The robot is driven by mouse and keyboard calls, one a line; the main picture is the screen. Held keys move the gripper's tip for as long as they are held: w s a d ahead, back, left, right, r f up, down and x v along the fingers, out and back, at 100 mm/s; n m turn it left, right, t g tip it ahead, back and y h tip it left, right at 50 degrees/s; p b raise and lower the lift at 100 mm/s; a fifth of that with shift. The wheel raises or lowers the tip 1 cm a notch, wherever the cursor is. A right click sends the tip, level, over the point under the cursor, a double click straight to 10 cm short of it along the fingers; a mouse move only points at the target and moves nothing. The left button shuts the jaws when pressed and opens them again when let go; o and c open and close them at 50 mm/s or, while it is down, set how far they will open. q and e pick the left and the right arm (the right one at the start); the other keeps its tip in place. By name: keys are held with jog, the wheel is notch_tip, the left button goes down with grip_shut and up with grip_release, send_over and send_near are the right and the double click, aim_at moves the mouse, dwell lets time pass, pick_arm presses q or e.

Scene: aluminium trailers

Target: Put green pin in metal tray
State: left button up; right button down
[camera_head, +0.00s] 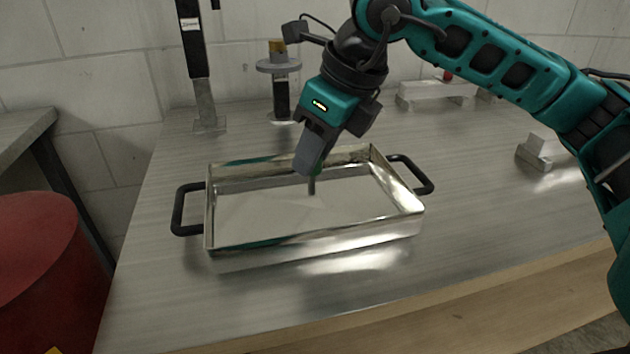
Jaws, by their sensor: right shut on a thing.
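The metal tray (315,245) is a shiny rectangular pan with a black handle at each end. It stands on the metal-topped table, and its floor looks bare. My right gripper (312,172) points down over the back middle of the tray. It is shut on the green pin (312,186), whose dark lower end sticks out below the fingers, with a little green showing beside them. I cannot tell whether the pin's tip touches the tray floor. The fingers hide the upper part of the pin. My left gripper is not in view.
A stand with a grey disc (278,66) and a black post (194,45) stand behind the tray. Metal blocks (540,150) lie at the right, and a pale fixture (435,90) sits at the back. A red drum (45,270) is at the left. The table front is clear.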

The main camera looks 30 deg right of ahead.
aim_at(321, 165)
jog(key=shift+f+b, duration=0.45)
jog(key=shift+f, duration=1.7)
jog(key=shift+f, duration=0.15)
jog(key=c, duration=0.8)
grip_release()
jog(key=shift+c, duration=0.2)
jog(key=shift+r, duration=0.25)
jog(key=p+v, duration=0.2)
jog(key=v, duration=0.9)
jog(key=shift+s+r, duration=0.15)
jog(key=shift+r, duration=0.2)
